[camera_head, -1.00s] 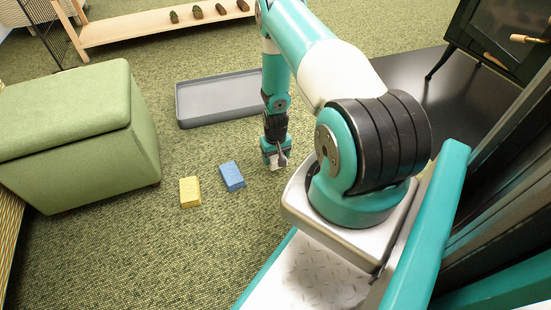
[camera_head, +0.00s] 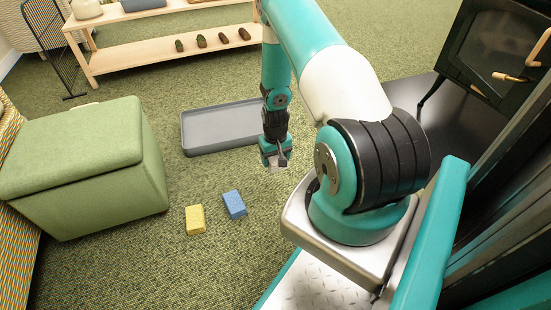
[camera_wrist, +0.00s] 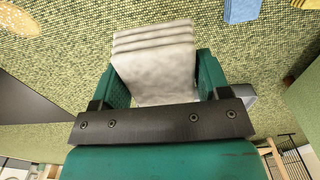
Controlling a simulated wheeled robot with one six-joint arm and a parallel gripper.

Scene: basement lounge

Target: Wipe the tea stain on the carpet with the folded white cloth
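The folded white cloth (camera_wrist: 155,55) fills the space between the two fingers of my gripper (camera_wrist: 163,80) in the wrist view, with the fingers against its sides. In the head view my gripper (camera_head: 277,160) hangs low over the carpet, right of the sponges, with a small pale bit of the cloth showing. A tan, rounded patch that looks like the tea stain (camera_wrist: 18,18) lies on the green carpet at the upper left of the wrist view, apart from the cloth. I cannot see the stain in the head view. Whether the cloth touches the carpet is unclear.
A blue sponge (camera_head: 234,204) and a yellow sponge (camera_head: 195,219) lie on the carpet. A grey tray (camera_head: 215,150) lies behind my gripper. A green ottoman (camera_head: 95,170) stands left, a wooden shelf (camera_head: 150,62) at the back, a black stove (camera_head: 500,50) at right.

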